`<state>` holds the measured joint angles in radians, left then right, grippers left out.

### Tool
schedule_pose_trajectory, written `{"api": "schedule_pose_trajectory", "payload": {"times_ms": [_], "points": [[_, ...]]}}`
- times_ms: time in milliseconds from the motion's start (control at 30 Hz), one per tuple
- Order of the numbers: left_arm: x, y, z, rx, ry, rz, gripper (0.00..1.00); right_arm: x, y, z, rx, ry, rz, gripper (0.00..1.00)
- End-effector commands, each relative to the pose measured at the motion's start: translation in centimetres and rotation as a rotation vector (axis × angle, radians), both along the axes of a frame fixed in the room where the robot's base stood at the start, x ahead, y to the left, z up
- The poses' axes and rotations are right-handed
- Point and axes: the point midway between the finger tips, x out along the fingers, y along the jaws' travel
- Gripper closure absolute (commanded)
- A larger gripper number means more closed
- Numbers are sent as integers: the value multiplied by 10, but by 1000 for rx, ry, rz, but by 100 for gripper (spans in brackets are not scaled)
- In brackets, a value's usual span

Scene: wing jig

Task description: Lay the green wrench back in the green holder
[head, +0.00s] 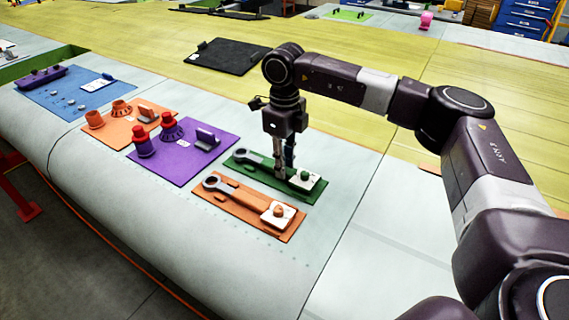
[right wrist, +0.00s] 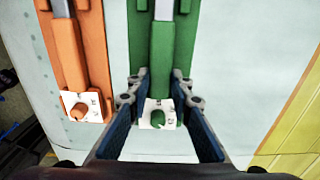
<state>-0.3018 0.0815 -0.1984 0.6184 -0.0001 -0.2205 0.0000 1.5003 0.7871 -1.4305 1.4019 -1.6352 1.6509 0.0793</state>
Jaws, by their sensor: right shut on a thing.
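The green wrench (head: 241,154) has a grey ring end and a green handle, which also shows in the right wrist view (right wrist: 162,45). It lies lengthwise over the green holder (head: 318,183), a flat green board whose edge shows in the right wrist view (right wrist: 137,50). I cannot tell whether the wrench rests fully on the board. My right gripper (head: 284,173) points down at the handle and is shut on it, a finger on each side in the right wrist view (right wrist: 160,88). The fingers hide part of the handle. My left gripper is not in view.
An orange holder (head: 236,211) with a similar wrench lies just in front. Purple (head: 180,171), orange (head: 107,134) and blue (head: 68,97) boards with parts lie to the left. A black board (head: 228,57) lies behind. The pale surface right of the green holder is clear.

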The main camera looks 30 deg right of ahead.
Motion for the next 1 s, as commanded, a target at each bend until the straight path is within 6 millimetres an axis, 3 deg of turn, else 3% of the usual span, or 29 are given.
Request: {"api": "schedule_pose_trajectory", "payload": {"times_ms": [400,433,600,867,1000], "points": [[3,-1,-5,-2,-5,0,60,1,0,-6,2,-3,0,100],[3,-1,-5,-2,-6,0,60,1,0,-6,2,-3,0,78],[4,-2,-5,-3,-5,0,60,0,0,-6,1,-2,0,60],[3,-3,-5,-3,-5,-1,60,0,0,-7,-1,1,0,60],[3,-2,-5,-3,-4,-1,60,1,0,2,0,-2,0,60]]}}
